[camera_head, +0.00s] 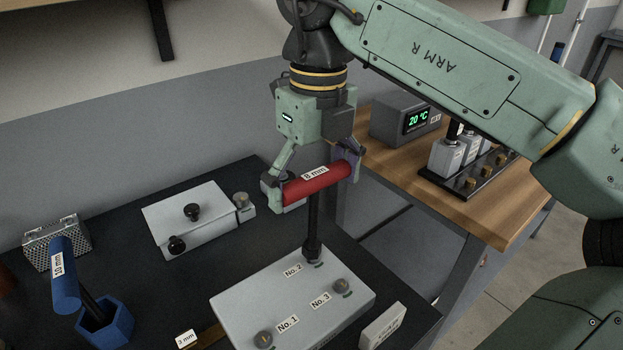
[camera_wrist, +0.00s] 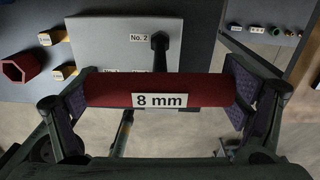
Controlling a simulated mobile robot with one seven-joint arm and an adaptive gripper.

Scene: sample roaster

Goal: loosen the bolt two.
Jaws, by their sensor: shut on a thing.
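My gripper (camera_head: 313,178) is shut on the red handle of the 8 mm T-wrench (camera_head: 320,186). The handle spans between both fingers in the wrist view (camera_wrist: 165,88). The wrench's black shaft stands about upright, and its socket sits at the No. 2 spot of the light grey plate (camera_head: 245,299). Bolt two is hidden under the socket, so I cannot tell how far it is turned. The No. 1 bolt (camera_head: 264,339) and the No. 3 bolt (camera_head: 341,286) show on the same plate, uncovered.
A blue 10 mm wrench (camera_head: 64,275) leans in a blue hexagonal holder (camera_head: 108,332) at left. A red hexagonal holder (camera_wrist: 20,69) looks empty. A grey box with black knobs (camera_head: 190,228) stands behind the plate. A wooden bench (camera_head: 400,170) with a 20 °C display unit (camera_head: 395,122) is at right.

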